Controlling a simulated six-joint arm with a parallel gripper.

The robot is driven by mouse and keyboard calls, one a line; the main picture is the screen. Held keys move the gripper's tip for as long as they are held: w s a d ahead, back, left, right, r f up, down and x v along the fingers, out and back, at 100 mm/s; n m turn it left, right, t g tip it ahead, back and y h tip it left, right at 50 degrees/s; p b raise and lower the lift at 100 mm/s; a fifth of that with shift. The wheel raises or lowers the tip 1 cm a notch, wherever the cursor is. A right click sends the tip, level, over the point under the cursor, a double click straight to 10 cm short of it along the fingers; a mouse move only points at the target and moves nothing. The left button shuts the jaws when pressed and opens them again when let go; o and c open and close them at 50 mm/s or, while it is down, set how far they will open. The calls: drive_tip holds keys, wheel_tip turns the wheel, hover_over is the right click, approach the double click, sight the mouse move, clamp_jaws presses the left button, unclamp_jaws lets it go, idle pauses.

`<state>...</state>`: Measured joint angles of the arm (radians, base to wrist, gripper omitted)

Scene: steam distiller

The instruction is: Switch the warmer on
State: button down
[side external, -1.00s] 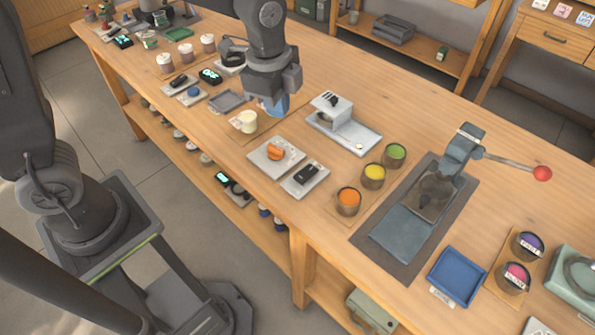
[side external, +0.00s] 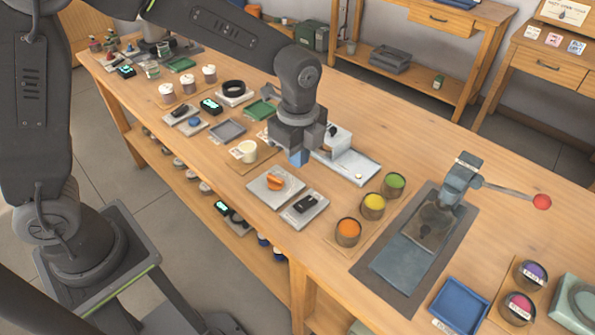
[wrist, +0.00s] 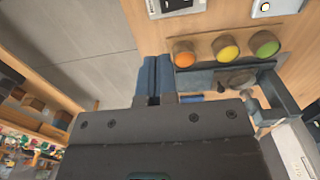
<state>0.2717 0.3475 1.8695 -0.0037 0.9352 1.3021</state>
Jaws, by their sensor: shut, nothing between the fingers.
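No label I can read marks the warmer. One candidate is a black switch (side external: 306,203) on a pale grey plate, partly seen at the top of the wrist view (wrist: 172,5). Beside it is a plate with an orange knob (side external: 275,183). A white unit (side external: 338,139) with a flat tray stands behind, partly hidden by my gripper. My gripper (side external: 299,158) is shut and empty, with its blue fingers pointing down above and behind the knob plate. The closed fingers also show in the wrist view (wrist: 152,72). I see no contact with either plate.
Orange (side external: 348,231), yellow (side external: 373,206) and green (side external: 394,185) cups stand right of the switch. A press with a red-tipped lever (side external: 542,202) is further right. A cream cup (side external: 247,151) stands left of my gripper. Bare bench lies along the front edge.

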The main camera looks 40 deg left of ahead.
drive_tip(key=shift+r, duration=0.55)
drive_tip(key=shift+r, duration=0.1)
wheel_tip(320, 180, up, 14)
drive_tip(key=w, duration=0.2)
drive_tip(key=shift+w+f, duration=0.25)
drive_tip(key=shift+w, duration=0.1)
drive_tip(key=s+a+n+t, duration=0.2)
drive_tip(key=s+a+n, duration=0.1)
drive_tip(key=s+n, duration=0.3)
drive_tip(key=s+a+f+n+t, duration=0.1)
drive_tip(key=s+a+n+t, duration=0.1)
drive_tip(key=s+a+n, duration=0.2)
drive_tip(key=s+a+f+n+t, duration=0.1)
drive_tip(key=s+a+n, duration=0.2)
drive_tip(key=s+n, duration=0.5)
drive_tip(key=shift+s+a+f+t, duration=0.2)
drive_tip(key=shift+s+a+t, duration=0.2)
drive_tip(key=shift+s, duration=0.65)
